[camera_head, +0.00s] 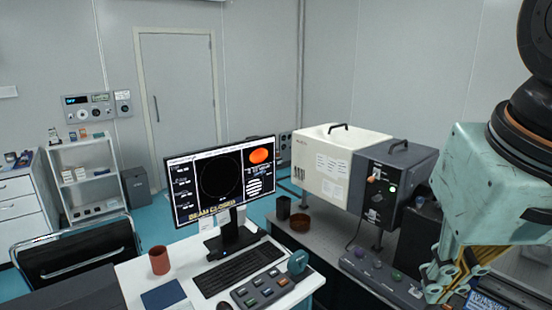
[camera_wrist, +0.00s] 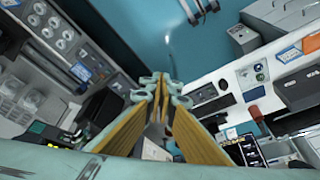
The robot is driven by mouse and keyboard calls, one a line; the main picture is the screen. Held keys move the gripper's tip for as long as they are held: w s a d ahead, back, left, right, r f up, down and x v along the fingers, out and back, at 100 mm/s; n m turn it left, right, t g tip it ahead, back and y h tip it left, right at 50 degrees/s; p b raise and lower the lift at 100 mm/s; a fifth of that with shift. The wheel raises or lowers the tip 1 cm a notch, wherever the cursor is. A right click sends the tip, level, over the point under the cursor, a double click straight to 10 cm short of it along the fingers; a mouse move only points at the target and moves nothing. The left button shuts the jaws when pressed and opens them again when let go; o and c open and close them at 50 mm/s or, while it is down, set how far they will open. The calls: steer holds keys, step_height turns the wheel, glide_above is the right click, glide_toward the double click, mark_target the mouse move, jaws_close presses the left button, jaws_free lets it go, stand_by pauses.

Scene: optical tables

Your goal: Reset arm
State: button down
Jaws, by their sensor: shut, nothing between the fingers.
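My gripper (camera_wrist: 157,82) shows in the wrist view with its yellow-sided fingers meeting at the tips, shut and with nothing seen between them. In the head view my arm comes in at the right edge, and my gripper (camera_head: 440,285) hangs at the lower right, partly cut off by the frame. It is in front of the dark side of the bench equipment. I cannot tell from these views whether it touches anything.
A monitor (camera_head: 222,180) reading "BEAM CLOSED", a keyboard (camera_head: 238,268) and a red cup (camera_head: 159,260) stand on a white desk. A white and dark boxed instrument (camera_head: 335,165) stands on a grey bench left of my arm. A chair (camera_head: 80,252) is at the left.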

steer(key=s+a+f+n, duration=0.1)
steer(key=s+f, duration=0.1)
steer(key=s, duration=0.3)
steer(key=shift+s+f, duration=0.2)
steer(key=shift+a+r, duration=0.1)
stand_by(0.5)
step_height(320, 180, up, 4)
steer(key=p, duration=0.4)
steer(key=shift+r+p, duration=0.25)
steer(key=shift+p, duration=0.1)
steer(key=shift+f, duration=0.1)
stand_by(0.3)
step_height(320, 180, down, 18)
steer(key=b, duration=1.8)
stand_by(0.4)
steer(key=shift+w+r, duration=0.15)
steer(key=shift+r, duration=0.1)
stand_by(0.6)
